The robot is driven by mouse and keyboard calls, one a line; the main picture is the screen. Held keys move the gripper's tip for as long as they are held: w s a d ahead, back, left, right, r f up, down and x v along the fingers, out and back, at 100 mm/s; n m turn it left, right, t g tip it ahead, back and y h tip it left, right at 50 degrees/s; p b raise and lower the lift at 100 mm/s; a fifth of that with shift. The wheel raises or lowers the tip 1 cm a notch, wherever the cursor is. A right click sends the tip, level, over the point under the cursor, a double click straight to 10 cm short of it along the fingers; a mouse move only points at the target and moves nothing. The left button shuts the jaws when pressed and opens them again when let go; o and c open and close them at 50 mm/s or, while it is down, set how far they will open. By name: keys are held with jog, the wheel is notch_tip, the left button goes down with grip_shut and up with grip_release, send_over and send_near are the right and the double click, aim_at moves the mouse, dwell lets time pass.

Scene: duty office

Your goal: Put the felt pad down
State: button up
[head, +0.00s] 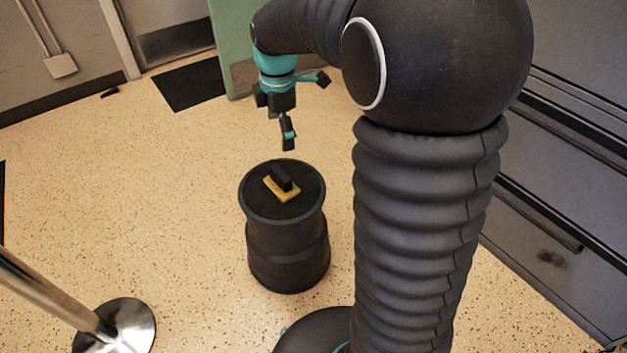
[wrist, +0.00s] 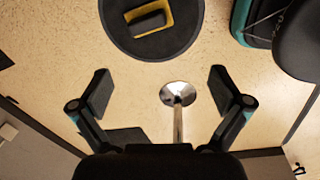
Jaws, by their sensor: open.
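A small black block on a yellow base, which looks like the felt pad (head: 283,183), lies on top of a black drum (head: 288,260). I cannot tell whether the yellow and black parts are one piece. My gripper (head: 288,137) is above and slightly beyond the drum, apart from the pad. In the wrist view my gripper (wrist: 160,92) has its fingers wide apart with nothing between them.
A metal post with a round base (head: 122,325) stands on the floor at the lower left. A grey drawer cabinet (head: 550,165) lines the right side. A green panel (head: 230,45) and a dark floor mat (head: 190,86) are at the back.

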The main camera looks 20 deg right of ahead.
jog(key=s+r+m+t, duration=0.2)
jog(key=s+m, duration=0.7)
jog(key=s, duration=0.3)
jog(key=s+r+m+t, duration=0.1)
jog(key=s+m+t, duration=0.1)
jog(key=s+m, duration=0.6)
jog(key=s, duration=0.4)
jog(key=shift+r+m+t, duration=0.3)
jog(key=shift+r+m, duration=0.05)
jog(key=shift+m, duration=0.05)
jog(key=shift+r, duration=0.1)
